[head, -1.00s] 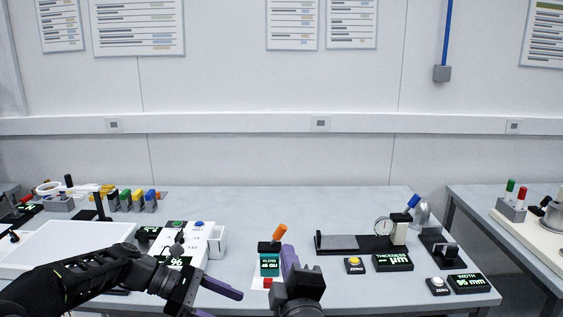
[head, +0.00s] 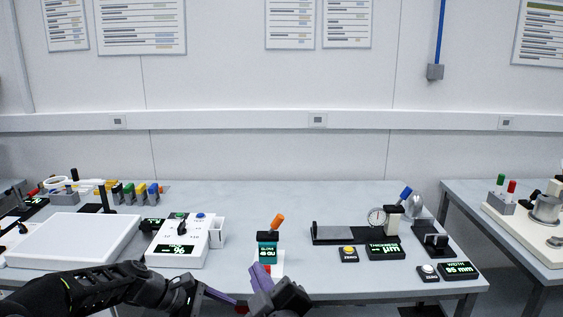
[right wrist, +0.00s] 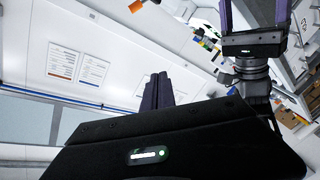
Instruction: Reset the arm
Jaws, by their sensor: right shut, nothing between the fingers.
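My right gripper (head: 262,278) is at the bottom middle of the head view, its purple fingers together and pointing up. In the right wrist view its fingers (right wrist: 158,90) are side by side with nothing between them. My left gripper (head: 228,301) enters from the lower left, just left of the right one, partly cut by the frame edge. In the right wrist view the left gripper (right wrist: 256,15) shows two fingers well apart, with nothing seen between them.
A gloss meter (head: 268,248) with an orange-handled tool stands just beyond the right gripper. A white instrument box (head: 178,243) and white panel (head: 72,240) are left. A thickness gauge (head: 377,217) and width display (head: 458,268) are right. Bare table (head: 290,195) lies behind.

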